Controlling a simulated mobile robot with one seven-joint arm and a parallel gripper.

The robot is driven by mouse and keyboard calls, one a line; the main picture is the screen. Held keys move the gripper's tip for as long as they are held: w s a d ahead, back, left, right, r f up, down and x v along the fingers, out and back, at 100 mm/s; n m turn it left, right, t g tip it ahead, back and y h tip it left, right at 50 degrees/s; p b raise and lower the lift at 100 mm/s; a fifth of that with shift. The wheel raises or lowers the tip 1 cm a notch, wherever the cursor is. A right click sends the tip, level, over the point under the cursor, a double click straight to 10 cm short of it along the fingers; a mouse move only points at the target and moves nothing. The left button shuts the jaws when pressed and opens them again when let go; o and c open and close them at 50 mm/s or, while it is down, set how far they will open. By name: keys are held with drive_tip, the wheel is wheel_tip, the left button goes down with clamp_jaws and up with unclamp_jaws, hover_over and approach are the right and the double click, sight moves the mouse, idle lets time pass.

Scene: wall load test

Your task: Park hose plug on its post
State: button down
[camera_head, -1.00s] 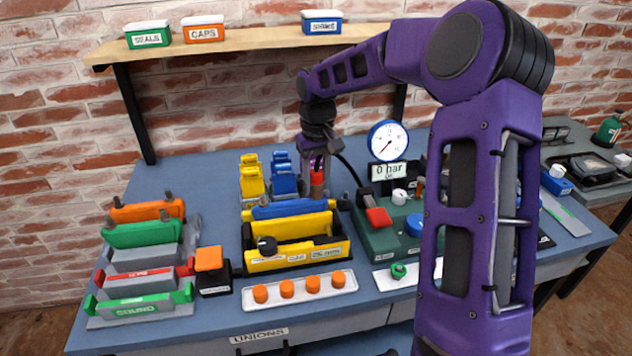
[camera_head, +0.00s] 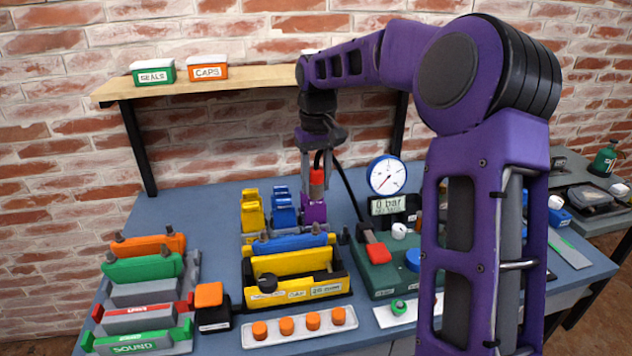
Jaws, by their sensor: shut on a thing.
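My gripper (camera_head: 316,190) is near the back middle of the bench, pointing down, with its grey fingers shut on the hose plug (camera_head: 317,178). The plug has a red upper part and looks upright. Its lower end lies close to the purple block (camera_head: 313,211); I cannot tell whether they touch. A black hose (camera_head: 349,187) runs from near the gripper down to the right, toward the green gauge station (camera_head: 378,270).
Yellow (camera_head: 252,212) and blue (camera_head: 284,210) blocks stand left of the gripper. A yellow tray (camera_head: 297,290) is in front. A round gauge (camera_head: 386,176) reading 0 bar stands to the right. A wooden shelf (camera_head: 240,82) is above. My arm hides the right side.

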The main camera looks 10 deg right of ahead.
drive_tip(key=w+d+f+p, duration=0.2)
drive_tip(key=w+d+f, duration=0.6)
drive_tip(key=d+f, duration=0.3)
drive_tip(key=b, duration=0.2)
hover_over(346, 226)
wheel_tip(346, 226, down, 5)
drive_tip(key=shift+a+r, duration=0.1)
drive_tip(key=shift+f, duration=0.45)
drive_tip(key=shift+f, duration=0.2)
drive_tip(key=shift+f+b, duration=0.65)
drive_tip(key=shift+f, duration=0.35)
drive_tip(key=shift+f, duration=0.1)
drive_tip(key=shift+c, duration=0.2)
unclamp_jaws()
